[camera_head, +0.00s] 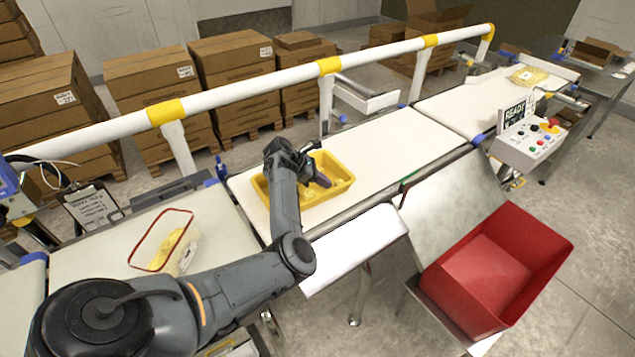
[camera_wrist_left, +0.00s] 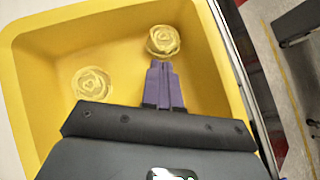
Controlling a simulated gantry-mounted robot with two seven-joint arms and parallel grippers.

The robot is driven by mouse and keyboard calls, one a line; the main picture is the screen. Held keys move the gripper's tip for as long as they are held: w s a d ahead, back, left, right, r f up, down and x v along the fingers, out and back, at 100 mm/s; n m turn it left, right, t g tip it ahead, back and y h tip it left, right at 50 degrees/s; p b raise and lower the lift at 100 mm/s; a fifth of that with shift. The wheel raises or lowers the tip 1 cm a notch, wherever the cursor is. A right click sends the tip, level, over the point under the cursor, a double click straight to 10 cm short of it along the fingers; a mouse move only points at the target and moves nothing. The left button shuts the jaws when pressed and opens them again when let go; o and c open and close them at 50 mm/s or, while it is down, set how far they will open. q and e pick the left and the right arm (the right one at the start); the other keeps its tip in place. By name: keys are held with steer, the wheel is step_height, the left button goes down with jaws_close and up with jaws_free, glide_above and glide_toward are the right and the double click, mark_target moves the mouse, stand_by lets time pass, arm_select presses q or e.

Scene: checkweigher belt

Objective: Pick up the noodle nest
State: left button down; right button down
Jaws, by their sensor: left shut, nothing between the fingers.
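A yellow tray (camera_head: 338,188) sits on the white belt; it also fills much of the left wrist view (camera_wrist_left: 38,60). Two pale yellow noodle nests lie inside it. One noodle nest (camera_wrist_left: 162,41) is right at the tips of my left gripper (camera_wrist_left: 158,66). The other noodle nest (camera_wrist_left: 92,83) is to the left, apart from the fingers. The purple fingers are shut together with nothing between them. Whether they touch the nearer nest I cannot tell. In the head view my left gripper (camera_head: 321,181) reaches into the tray, its arm partly hiding it. My right gripper is not in view.
A clear red-rimmed container (camera_head: 150,263) with yellow contents stands left of the tray. A white guard rail (camera_head: 240,92) runs behind the belt. A red bin (camera_head: 497,270) and a control box (camera_head: 532,140) are at the right. The belt right of the tray (camera_head: 385,140) is clear.

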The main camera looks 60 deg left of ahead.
arm_select(q)
steer(key=shift+w, duration=0.1)
steer(key=shift+w+d+r+p, duration=0.25)
steer(key=shift+w+p, duration=0.25)
steer(key=shift+p, duration=0.2)
steer(key=shift+w+d, duration=0.15)
steer(key=shift+w, duration=0.2)
steer(key=shift+w+f, duration=0.1)
steer(key=shift+f, duration=0.1)
